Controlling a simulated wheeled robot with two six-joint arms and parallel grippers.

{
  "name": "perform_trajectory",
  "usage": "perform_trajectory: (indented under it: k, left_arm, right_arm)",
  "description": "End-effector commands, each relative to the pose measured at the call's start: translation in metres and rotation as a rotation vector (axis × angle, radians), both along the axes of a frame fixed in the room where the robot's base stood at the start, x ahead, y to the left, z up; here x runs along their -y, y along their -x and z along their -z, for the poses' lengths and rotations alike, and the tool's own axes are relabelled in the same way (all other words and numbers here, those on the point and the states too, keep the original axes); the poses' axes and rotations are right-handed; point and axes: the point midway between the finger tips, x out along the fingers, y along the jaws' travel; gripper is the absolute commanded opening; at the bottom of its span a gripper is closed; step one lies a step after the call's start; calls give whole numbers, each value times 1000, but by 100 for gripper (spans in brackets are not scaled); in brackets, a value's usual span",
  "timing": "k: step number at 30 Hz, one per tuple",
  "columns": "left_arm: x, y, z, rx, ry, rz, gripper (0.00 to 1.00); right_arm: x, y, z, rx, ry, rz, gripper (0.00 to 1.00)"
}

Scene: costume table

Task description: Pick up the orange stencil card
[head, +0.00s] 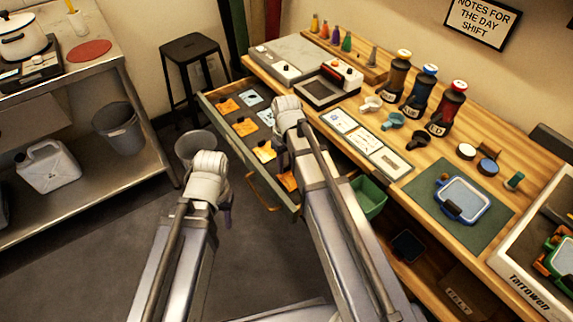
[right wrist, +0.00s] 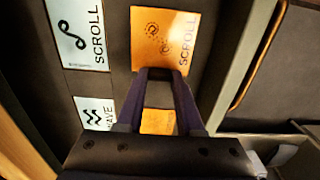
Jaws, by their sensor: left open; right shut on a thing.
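Several orange stencil cards lie in the open drawer (head: 208,108); one orange card (head: 228,105) is at its far end. In the right wrist view, the orange stencil card marked SCROLL (right wrist: 163,35) is just ahead of my right gripper (right wrist: 161,73), whose dark fingers are shut on its near edge. The card appears level with the drawer floor; I cannot tell if it is lifted. Another orange card (right wrist: 158,121) shows between the fingers, partly hidden by the gripper body. My left gripper (head: 227,212) is open and empty, out over the floor beside the drawer.
Pale blue cards marked SCROLL (right wrist: 78,32) and WAVE (right wrist: 94,113) lie left of the orange ones. The drawer's handle (right wrist: 262,52) is to the right. The wooden table (head: 440,160) carries bottles, cups and a green mat (head: 422,190). A green bin (head: 370,197) is below.

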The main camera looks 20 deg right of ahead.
Motion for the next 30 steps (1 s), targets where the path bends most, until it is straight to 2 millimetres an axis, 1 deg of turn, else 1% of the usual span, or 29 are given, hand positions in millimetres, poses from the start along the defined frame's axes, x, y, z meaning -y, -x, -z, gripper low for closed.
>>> perform_trajectory:
  k: [1,5,12,15,20,30]
  left_arm:
    - [0,0,-11,0,0,0,45]
    - [0,0,-29,0,0,0,45]
    - [0,0,-67,0,0,0,45]
    - [0,0,-80,0,0,-1,45]
    - [0,0,-88,0,0,-1,45]
    - [0,0,-87,0,0,-1,45]
  right_arm:
    - [0,0,-11,0,0,0,0]
    - [0,0,-29,0,0,0,0]
    - [0,0,-68,0,0,0,0]
    - [0,0,-80,0,0,0,0]
    - [0,0,-88,0,0,0,0]
    - [0,0,-87,0,0,0,0]
